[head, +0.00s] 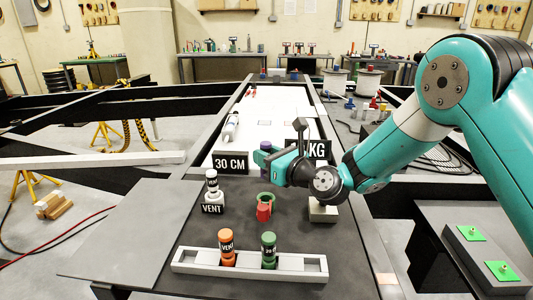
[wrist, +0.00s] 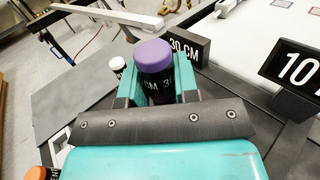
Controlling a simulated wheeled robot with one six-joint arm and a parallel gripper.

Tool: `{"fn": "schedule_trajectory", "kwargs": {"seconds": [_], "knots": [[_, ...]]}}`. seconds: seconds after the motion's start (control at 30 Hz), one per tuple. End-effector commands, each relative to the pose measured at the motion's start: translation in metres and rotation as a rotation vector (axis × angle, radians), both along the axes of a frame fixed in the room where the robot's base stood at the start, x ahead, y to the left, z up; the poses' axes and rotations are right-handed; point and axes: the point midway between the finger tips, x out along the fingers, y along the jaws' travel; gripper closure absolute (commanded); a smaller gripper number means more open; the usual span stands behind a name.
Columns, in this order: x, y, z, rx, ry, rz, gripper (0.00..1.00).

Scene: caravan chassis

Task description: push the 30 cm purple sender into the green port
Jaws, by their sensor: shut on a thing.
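The purple sender (head: 265,146) has a purple cap and a dark body with white lettering reading "CM" and "30" in the wrist view (wrist: 154,56). My gripper (head: 267,160) is shut on it, with a teal finger on each side of the body in the wrist view (wrist: 158,90). The sender looks upright or nearly so. The green port (head: 265,196) is a green ring on a red body on the dark bench. It appears in front of and below the gripper in the head view, apart from the sender. The port is not visible in the wrist view.
A pale rack (head: 190,262) at the front holds an orange sender (head: 227,240) and a green sender (head: 269,243). A white-capped sender (head: 212,175) stands in a VENT holder (head: 213,208) at left. A "30 CM" sign (head: 230,163) and a pale block (head: 322,212) flank the gripper.

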Motion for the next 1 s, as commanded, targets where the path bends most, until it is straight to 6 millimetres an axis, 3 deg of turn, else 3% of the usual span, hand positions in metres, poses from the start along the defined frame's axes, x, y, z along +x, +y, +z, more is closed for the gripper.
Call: {"fn": "schedule_trajectory", "kwargs": {"seconds": [0.43, 1.0], "knots": [[0.000, 0.000, -0.047, -0.001, 0.001, 0.000, 0.96], [0.000, 0.000, -0.052, 0.000, 0.000, 0.000, 0.96]]}}
